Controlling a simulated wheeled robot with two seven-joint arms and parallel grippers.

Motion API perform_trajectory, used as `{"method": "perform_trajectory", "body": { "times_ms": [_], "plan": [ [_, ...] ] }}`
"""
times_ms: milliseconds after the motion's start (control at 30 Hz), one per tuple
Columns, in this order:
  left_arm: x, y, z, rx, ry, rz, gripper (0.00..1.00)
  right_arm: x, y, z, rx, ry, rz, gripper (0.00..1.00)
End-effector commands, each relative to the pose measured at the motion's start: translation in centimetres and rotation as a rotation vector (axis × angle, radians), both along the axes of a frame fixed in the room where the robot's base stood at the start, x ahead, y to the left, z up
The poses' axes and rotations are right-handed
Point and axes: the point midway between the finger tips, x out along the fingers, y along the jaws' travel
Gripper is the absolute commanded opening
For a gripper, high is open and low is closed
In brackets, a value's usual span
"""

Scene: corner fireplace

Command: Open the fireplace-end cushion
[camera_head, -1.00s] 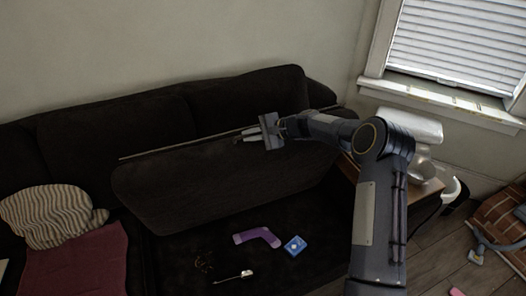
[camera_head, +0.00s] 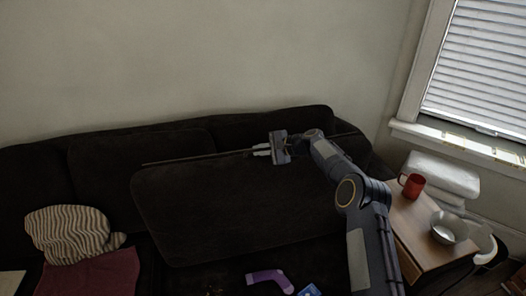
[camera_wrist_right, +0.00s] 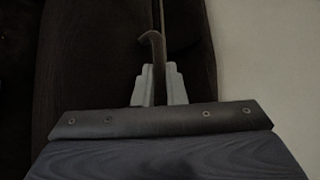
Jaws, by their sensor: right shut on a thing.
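The dark brown seat cushion (camera_head: 215,205) of the sofa is tilted up, leaning near the backrest, with its broad face towards me. My right gripper (camera_head: 262,151) is at the cushion's upper edge. It is shut on that edge, where a thin brown strip runs along the top. In the right wrist view the gripper's two pale fingers (camera_wrist_right: 154,88) close around the thin brown edge. My left gripper is not in view.
A purple bent item (camera_head: 270,279) and a blue item (camera_head: 310,290) lie on the sofa below the cushion. A striped pillow (camera_head: 70,233) and a maroon cloth (camera_head: 92,275) are at left. A side table at right holds a red mug (camera_head: 412,186) and a bowl (camera_head: 449,228).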

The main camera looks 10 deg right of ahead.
Motion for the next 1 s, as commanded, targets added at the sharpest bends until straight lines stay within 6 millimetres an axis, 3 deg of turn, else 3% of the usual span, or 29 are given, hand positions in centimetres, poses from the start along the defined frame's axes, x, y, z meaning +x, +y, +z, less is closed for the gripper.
{"method": "perform_trajectory", "body": {
  "times_ms": [267,300,467,767,1000],
  "plan": [
    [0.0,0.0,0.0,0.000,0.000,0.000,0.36,-0.1,-0.1,-0.3,-0.004,0.003,0.002,0.00],
    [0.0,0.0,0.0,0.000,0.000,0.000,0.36,-0.1,-0.1,-0.3,-0.005,0.002,0.001,0.13],
    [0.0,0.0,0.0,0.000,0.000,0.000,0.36,-0.1,-0.1,-0.3,-0.004,0.003,0.001,0.33],
    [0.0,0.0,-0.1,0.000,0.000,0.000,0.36,-0.2,-0.4,-0.3,-0.004,0.005,0.000,0.33],
    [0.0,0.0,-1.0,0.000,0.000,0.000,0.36,-2.0,-3.2,1.4,-0.002,0.000,-0.003,0.33]
  ]
}}
